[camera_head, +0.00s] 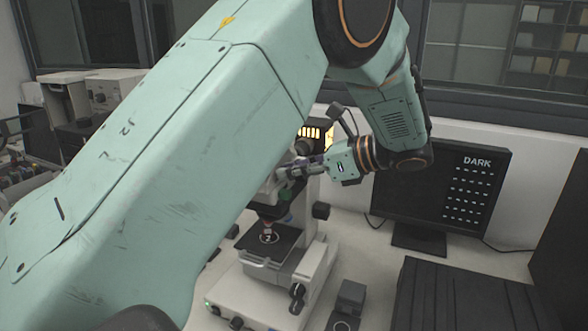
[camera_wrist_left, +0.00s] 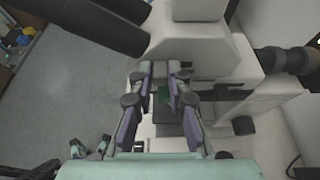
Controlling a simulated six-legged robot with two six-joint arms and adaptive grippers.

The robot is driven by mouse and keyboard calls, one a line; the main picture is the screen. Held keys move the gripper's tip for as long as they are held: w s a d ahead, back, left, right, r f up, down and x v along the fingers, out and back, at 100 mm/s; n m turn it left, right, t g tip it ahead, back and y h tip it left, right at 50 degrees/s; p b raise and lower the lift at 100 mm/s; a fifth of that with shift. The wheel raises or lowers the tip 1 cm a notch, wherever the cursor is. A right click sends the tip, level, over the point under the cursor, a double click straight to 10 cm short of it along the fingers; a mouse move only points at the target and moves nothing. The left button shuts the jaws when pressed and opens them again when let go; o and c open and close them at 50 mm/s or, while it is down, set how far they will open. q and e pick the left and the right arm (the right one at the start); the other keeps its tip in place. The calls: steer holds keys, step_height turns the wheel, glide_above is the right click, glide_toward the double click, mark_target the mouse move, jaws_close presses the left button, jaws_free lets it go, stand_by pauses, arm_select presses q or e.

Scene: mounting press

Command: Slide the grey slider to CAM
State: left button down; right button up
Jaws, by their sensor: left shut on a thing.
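A white microscope (camera_head: 265,281) with a dark stage (camera_head: 270,246) stands on the bench, mostly behind my left arm. My left gripper (camera_head: 282,173) reaches in from the right at its head. In the wrist view, the left gripper (camera_wrist_left: 166,72) has its two fingers against the white microscope head (camera_wrist_left: 205,45). It is shut on a small part there, apparently the grey slider, which the fingers mostly hide. I cannot read the slider's position or any CAM label. My right gripper seems to show at the lower left of the wrist view (camera_wrist_left: 90,149), too small to tell its state.
A monitor (camera_head: 462,200) reading DARK stands at the right. A black ribbed box (camera_head: 455,300) and a small dark block (camera_head: 348,298) lie in front of it. Dark eyepiece tubes (camera_wrist_left: 100,32) are close to the gripper. Bench instruments (camera_head: 100,88) stand at the back left.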

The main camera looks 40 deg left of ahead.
arm_select(q)
steer(key=w+p, duration=0.1)
steer(key=w+a+p, duration=0.1)
steer(key=w, duration=0.1)
steer(key=shift+r, duration=0.2)
steer(key=shift+w, duration=0.1)
steer(key=c, duration=1.7)
jaws_free()
steer(key=o, duration=0.4)
steer(key=shift+w+d+f, duration=0.1)
steer(key=shift+w+f, duration=0.05)
steer(key=shift+w, duration=0.05)
